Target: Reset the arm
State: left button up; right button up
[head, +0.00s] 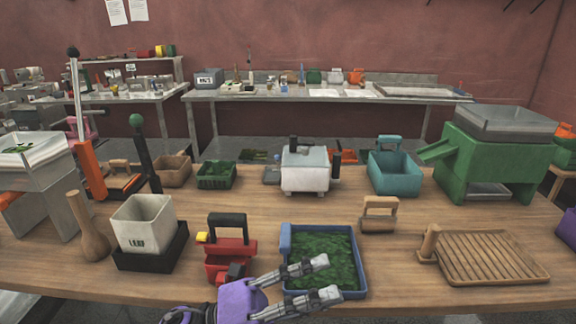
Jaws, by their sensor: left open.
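My left gripper (322,278) shows at the bottom middle, with a purple body and two grey fingers spread apart. It is open and nothing shows between its fingers. The gripper hides part of the tray's front edge. Whether it touches the tray I cannot tell. My right gripper is not in view.
Left of the gripper stands a red device (232,256) with a black handle. A white bin (146,222) sits in a black base farther left. A ridged wooden tray (492,256) lies at right. Behind stand a white machine (305,170), a teal basket (394,174) and a green hopper machine (490,158).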

pick_arm(q)
jog(key=w+a+f+n+t+y+p, duration=0.1)
jog(key=a+f+n+t+y, duration=0.7)
jog(key=f+n, duration=0.45)
jog(key=a+f+n+t+y, duration=0.6)
jog(key=a+f+n+y, duration=0.25)
jog(key=n, duration=0.65)
jog(key=s+a+f+n+g+y, duration=0.2)
jog(key=s+a+f+n+g, duration=0.1)
jog(key=s+f, duration=0.6)
jog(key=s+a+f+n+g+y+p, duration=0.1)
jog(key=s+a+f+n+g+y, duration=0.2)
jog(key=s+f, duration=0.7)
jog(key=shift+s+a+f+n+g, duration=0.15)
jog(key=shift+s+a+n+g, duration=0.75)
jog(key=shift+n, duration=0.35)
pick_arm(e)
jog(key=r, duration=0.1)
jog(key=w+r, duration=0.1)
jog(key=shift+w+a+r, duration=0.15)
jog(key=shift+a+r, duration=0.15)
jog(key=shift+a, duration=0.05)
pick_arm(q)
jog(key=shift+a, duration=0.15)
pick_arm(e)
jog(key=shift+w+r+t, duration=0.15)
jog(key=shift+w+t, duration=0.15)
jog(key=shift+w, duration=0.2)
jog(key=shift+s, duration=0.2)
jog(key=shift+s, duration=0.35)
